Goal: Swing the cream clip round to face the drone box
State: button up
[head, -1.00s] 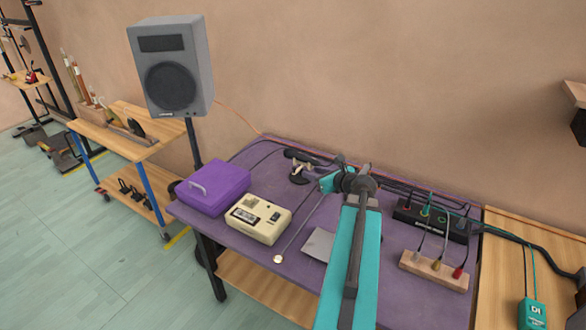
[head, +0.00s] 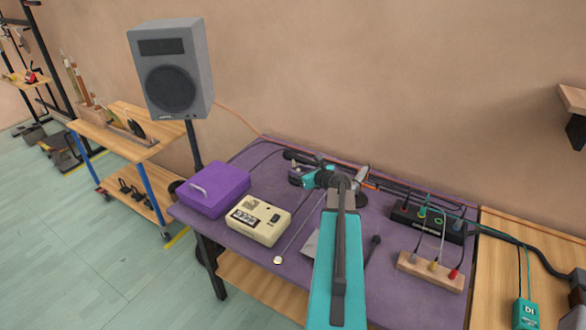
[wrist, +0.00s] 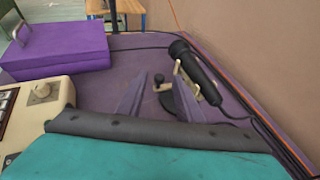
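In the head view my arm partly covers this spot at the table's back. No box is clearly labelled as the drone box; a cream box (head: 258,219) with a dark panel and knob stands at the left.
A purple case (head: 213,188) sits left of the cream box on the purple table (head: 405,292). A thin rod with a round end (head: 278,260) and a grey sheet (head: 311,244) lie in front. A black box with cables (head: 428,222) and a wooden jack block (head: 432,271) stand right.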

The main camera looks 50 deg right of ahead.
jog(key=shift+p+x, duration=0.55)
jog(key=shift+x, duration=1.5)
grip_shut()
